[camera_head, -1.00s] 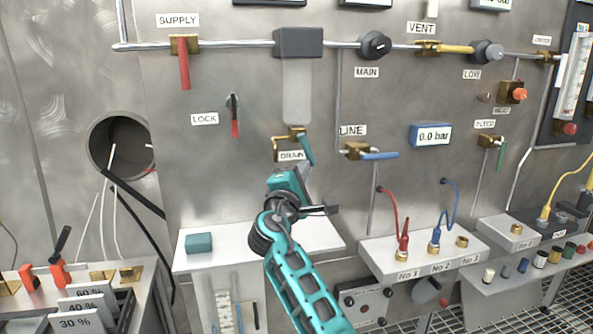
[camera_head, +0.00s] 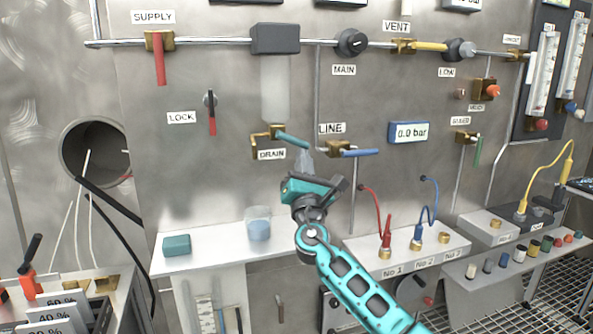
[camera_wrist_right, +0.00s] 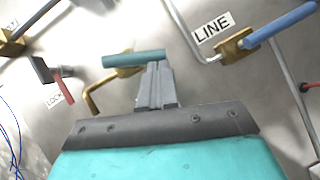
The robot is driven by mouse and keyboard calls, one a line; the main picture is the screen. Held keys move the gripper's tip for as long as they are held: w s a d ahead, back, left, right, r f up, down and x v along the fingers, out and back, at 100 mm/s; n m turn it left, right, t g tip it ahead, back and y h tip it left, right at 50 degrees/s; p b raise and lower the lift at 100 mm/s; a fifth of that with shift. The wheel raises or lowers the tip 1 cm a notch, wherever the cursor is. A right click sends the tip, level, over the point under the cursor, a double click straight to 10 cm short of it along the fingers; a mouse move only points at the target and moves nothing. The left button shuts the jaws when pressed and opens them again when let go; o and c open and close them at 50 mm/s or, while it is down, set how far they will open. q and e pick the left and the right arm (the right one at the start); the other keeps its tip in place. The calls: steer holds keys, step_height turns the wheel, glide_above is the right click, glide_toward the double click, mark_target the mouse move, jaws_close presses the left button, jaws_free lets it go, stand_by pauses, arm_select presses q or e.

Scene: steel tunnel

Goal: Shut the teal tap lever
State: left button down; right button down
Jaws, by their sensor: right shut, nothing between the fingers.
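The teal tap lever (camera_head: 292,140) is on the brass DRAIN tap (camera_head: 266,138), under the grey box on the wall pipe. It slopes slightly down to the right in the head view, and it also shows in the right wrist view (camera_wrist_right: 133,59), lying across the tap. My right gripper (camera_head: 304,160) is shut and empty, with its fingertips just below the lever's free end. In the right wrist view the fingertips (camera_wrist_right: 157,70) meet the lever's lower edge near its right end; I cannot tell whether they touch. My left gripper is not in view.
The blue LINE lever (camera_head: 360,153) is close on the right of my gripper. A beaker (camera_head: 258,224) and a teal block (camera_head: 177,245) stand on the white ledge below. The red LOCK lever (camera_head: 212,120) hangs to the left.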

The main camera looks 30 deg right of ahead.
arm_select(q)
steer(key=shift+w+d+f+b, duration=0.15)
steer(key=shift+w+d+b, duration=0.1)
steer(key=shift+b, duration=0.3)
arm_select(e)
steer(key=shift+s+d+r+n+t+y, duration=0.1)
steer(key=shift+d+r+n+t+y, duration=0.3)
steer(key=shift+n+y, duration=0.8)
steer(key=shift+s+d+r+n+t+y, duration=0.15)
steer(key=shift+r+n+t+y, duration=0.45)
steer(key=shift+n, duration=1)
steer(key=shift+w+d+r+n+t+y, duration=0.1)
steer(key=shift+d+n+t+y, duration=0.2)
steer(key=shift+n+y, duration=0.95)
steer(key=shift+n, duration=0.25)
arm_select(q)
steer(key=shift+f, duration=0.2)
arm_select(e)
steer(key=shift+f, duration=0.1)
